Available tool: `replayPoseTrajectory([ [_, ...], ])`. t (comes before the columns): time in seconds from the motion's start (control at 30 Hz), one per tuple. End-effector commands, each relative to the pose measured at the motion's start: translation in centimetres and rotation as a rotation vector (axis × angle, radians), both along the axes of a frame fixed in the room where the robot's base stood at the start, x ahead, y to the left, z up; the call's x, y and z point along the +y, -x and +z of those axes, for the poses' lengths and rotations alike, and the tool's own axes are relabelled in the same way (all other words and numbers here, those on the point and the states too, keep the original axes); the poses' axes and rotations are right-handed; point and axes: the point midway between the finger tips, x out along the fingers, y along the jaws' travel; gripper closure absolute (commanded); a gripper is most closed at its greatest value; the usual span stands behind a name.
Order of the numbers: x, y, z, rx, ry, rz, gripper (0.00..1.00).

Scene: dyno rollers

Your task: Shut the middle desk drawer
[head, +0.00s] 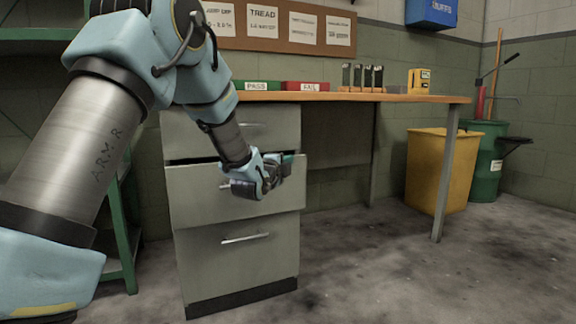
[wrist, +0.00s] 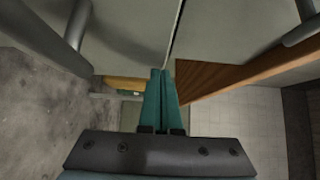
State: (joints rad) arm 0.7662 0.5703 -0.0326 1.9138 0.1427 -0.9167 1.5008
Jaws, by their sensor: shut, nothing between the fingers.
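The grey middle desk drawer (head: 195,193) stands pulled out a little from the desk's drawer unit, with a dark gap above its front. In the wrist view its front (wrist: 125,30) fills the upper left. My gripper (head: 286,160) is in front of the right part of this drawer front and hides part of its handle. Its teal fingers (wrist: 162,98) are together with nothing between them. I cannot tell whether they touch the drawer.
The top drawer (head: 245,128) and bottom drawer (head: 225,262) look shut. The wooden desk top (head: 420,98) overhangs above. A green shelf rack (head: 128,235) stands left, a yellow bin (head: 432,165) right. The floor in front (head: 350,270) is clear.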

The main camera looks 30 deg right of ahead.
Motion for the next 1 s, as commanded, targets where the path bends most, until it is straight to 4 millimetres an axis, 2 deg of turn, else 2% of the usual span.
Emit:
replayPoseTrajectory([
  [0.27, 0.0, -0.3, 0.0, 0.0, 0.0, 0.001, 1.0],
  [0.5, -0.5, -4.2, 0.1, -0.002, -0.001, 0.001, 1.0],
  [0.6, -0.6, -5.0, 0.0, 0.0, -0.001, 0.0, 1.0],
  [1.0, -0.4, -5.5, 0.1, -0.002, 0.001, 0.008, 1.0],
])
